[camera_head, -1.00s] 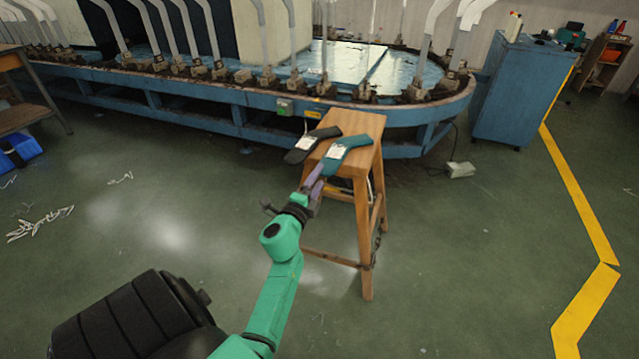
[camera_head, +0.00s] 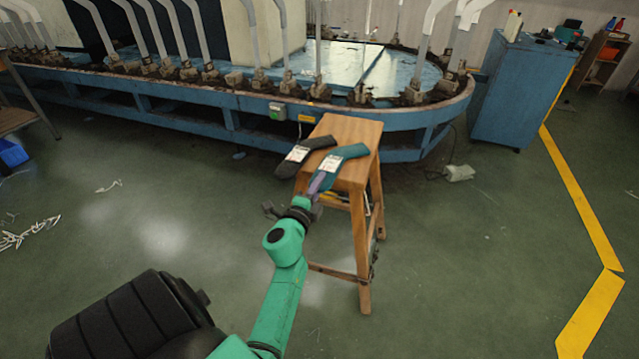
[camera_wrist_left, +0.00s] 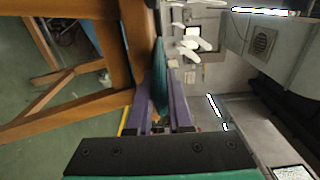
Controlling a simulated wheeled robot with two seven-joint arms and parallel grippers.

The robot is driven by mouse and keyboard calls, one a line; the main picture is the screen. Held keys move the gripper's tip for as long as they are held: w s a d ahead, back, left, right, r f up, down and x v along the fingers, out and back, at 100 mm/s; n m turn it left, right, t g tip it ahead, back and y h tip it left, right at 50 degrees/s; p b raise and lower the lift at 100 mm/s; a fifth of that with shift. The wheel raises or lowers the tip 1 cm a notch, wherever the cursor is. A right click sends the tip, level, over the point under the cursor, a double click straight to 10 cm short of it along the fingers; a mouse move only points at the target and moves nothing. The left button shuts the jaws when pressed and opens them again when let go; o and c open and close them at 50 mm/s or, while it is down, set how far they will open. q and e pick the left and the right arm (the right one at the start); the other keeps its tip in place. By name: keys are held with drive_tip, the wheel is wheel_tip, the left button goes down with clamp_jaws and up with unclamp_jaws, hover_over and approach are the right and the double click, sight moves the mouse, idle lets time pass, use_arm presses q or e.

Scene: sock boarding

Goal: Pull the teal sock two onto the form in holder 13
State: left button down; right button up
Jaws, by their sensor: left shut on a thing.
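The teal sock (camera_head: 341,159) lies on the wooden stool, with a white label on it. My left gripper (camera_head: 318,184) is at the stool's near left edge, shut on the sock's near end. In the left wrist view, its purple fingers (camera_wrist_left: 161,112) stand on both sides of the teal cloth (camera_wrist_left: 160,77). Several pale upright forms (camera_head: 318,45) stand in holders along the blue machine (camera_head: 180,91). I cannot read holder numbers, so I cannot tell which is 13. My right gripper is not in view.
A black sock (camera_head: 304,154) with a label lies beside the teal one on the stool (camera_head: 347,131). A blue cabinet (camera_head: 507,95) stands right of the machine. A small box (camera_head: 459,173) sits on the floor.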

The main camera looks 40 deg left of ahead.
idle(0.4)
use_arm(q)
drive_tip(key=shift+r, duration=0.25)
wheel_tip(320, 180, up, 5)
drive_tip(key=p, duration=0.5)
drive_tip(key=shift+f, duration=0.25)
